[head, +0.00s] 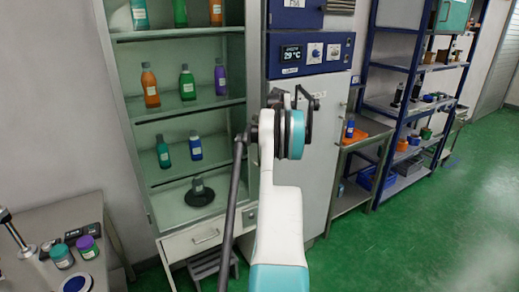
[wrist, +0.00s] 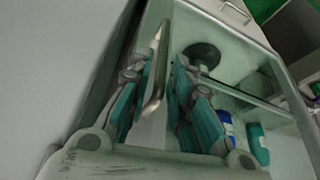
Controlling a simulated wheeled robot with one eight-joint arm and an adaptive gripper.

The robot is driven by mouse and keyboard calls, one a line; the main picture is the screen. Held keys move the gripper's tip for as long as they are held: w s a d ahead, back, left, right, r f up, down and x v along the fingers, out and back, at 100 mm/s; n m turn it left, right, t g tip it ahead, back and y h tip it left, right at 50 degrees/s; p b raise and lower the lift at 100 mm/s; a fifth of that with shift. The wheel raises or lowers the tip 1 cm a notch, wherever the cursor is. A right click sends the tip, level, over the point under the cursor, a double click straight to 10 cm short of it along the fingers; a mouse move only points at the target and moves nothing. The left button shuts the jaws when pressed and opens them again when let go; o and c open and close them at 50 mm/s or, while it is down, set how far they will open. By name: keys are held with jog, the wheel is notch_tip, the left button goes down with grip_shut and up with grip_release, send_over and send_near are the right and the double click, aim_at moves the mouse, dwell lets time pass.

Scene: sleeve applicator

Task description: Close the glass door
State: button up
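The glass-shelved cabinet (head: 185,113) stands left of centre in the head view, its bottles in plain sight. A dark slender bar (head: 234,205), apparently the glass door's edge, slants down just left of my arm. My gripper (head: 290,100) is at the cabinet's right side, its fingertips largely hidden by my own wrist. In the wrist view my gripper (wrist: 166,80) has its teal fingers apart, one on each side of a metallic handle bar (wrist: 157,68). Contact with the left finger cannot be told.
A grey oven-like unit (head: 325,130) stands right of the cabinet, with a blue rack (head: 408,100) beyond. A bench (head: 50,225) with jars is at left. A step stool (head: 212,266) stands below the drawer. Green floor (head: 440,230) is clear at right.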

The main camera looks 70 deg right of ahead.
jog(key=shift+v, duration=2.05)
